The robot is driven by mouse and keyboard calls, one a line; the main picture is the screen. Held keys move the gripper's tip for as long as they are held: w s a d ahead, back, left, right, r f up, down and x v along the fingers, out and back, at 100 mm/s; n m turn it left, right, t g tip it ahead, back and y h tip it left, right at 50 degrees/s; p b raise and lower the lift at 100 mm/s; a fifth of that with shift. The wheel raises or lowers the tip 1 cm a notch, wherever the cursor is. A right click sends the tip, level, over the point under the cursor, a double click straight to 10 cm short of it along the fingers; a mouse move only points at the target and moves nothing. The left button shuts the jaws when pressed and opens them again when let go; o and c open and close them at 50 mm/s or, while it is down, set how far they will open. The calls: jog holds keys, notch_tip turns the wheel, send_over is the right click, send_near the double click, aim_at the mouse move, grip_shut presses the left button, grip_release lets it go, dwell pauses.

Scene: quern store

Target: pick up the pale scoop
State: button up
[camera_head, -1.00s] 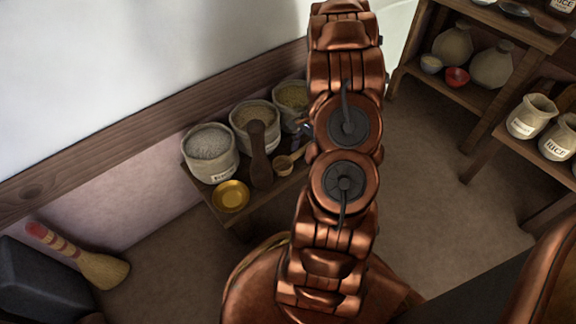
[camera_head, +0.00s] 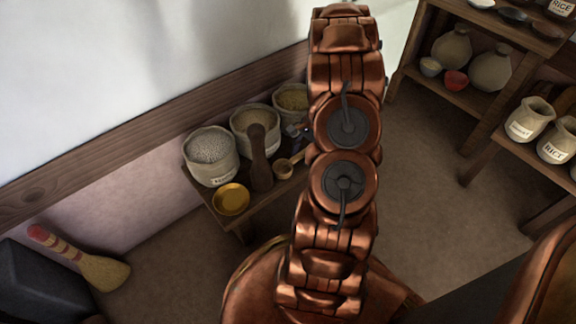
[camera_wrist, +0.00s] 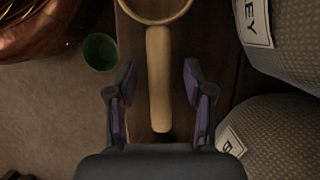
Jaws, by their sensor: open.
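The pale wooden scoop (camera_wrist: 159,75) lies on a dark wooden bench in the wrist view. Its round bowl is cut off by the top edge, and its straight handle runs down the picture. My gripper (camera_wrist: 159,88) is open, with one finger on each side of the handle. I see a gap between the handle and each finger; the height between them is hard to judge. In the head view the scoop (camera_head: 284,168) shows on the bench, its handle end hidden by my arm. Only a small dark bluish part of my gripper (camera_head: 298,130) shows there.
The low bench (camera_head: 236,219) also holds a dark pestle-like piece (camera_head: 259,160), a yellow dish (camera_head: 231,199) and several grain sacks (camera_head: 211,159). Two sacks (camera_wrist: 285,135) crowd the right of the wrist view. A green round thing (camera_wrist: 100,51) is left of the bench.

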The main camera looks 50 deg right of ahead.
dwell(0.3)
grip_shut()
dwell(0.3)
